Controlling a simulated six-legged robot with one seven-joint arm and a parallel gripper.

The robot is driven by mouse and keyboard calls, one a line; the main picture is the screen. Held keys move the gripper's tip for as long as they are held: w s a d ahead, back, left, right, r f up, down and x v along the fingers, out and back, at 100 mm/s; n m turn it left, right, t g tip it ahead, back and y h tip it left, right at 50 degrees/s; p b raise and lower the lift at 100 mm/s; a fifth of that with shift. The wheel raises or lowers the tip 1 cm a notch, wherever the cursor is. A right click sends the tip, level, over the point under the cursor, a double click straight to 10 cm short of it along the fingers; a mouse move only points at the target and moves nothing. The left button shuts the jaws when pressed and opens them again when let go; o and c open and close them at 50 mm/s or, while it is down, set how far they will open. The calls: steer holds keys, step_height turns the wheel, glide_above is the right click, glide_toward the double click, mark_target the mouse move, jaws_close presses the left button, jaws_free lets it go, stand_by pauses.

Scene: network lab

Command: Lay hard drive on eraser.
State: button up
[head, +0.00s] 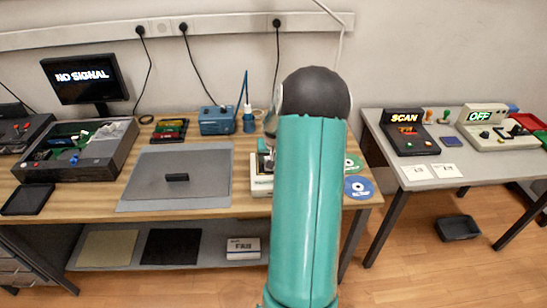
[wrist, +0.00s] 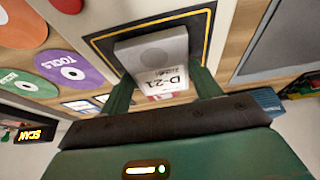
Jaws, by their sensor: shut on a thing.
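In the wrist view my gripper (wrist: 163,80) is shut on the hard drive (wrist: 150,50), a grey slab with a round mark and a white label reading D-21. Behind the drive is a black pad with a yellow border (wrist: 102,42), which I take to be the eraser's top. Whether the drive touches the pad I cannot tell. In the head view the cream device (head: 261,187), likely the eraser, stands at the right part of the wooden bench, partly hidden by my arm. My gripper and the drive are mostly hidden there.
Discs lie beside the device: a green one (head: 353,164) and a blue one (head: 358,187). A grey mat (head: 150,190) with a small black item (head: 177,177) lies to the left. A blue box (head: 217,120) stands behind. A second table (head: 440,170) is at right.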

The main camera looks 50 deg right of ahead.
steer(key=shift+f, duration=0.2)
steer(key=o, duration=1.1)
steer(key=v, duration=1.2)
steer(key=w+a+r+n, duration=0.1)
steer(key=a+r, duration=0.3)
steer(key=a, duration=0.3)
steer(key=w+a+r+n+t, duration=0.1)
steer(key=a+r+n, duration=0.15)
steer(key=a, duration=0.55)
steer(key=a+r+n, duration=0.1)
steer(key=a+r, duration=0.3)
steer(key=a, duration=0.3)
steer(key=s+a+r+n+y, duration=0.1)
steer(key=s+a, duration=0.3)
steer(key=a, duration=0.3)
steer(key=s+a+r+n+t+y, duration=0.1)
steer(key=s+a, duration=0.3)
steer(key=a, duration=0.4)
steer(key=s+a+r+n+y, duration=0.1)
steer(key=s+a+n, duration=0.2)
steer(key=a, duration=0.4)
steer(key=shift+s+a+r+t, duration=0.1)
steer(key=shift+s+a+t, duration=0.1)
steer(key=shift+s, duration=0.2)
steer(key=shift+s+a+r+t, duration=0.1)
steer(key=shift+s+a+t, duration=0.1)
steer(key=shift+s, duration=0.2)
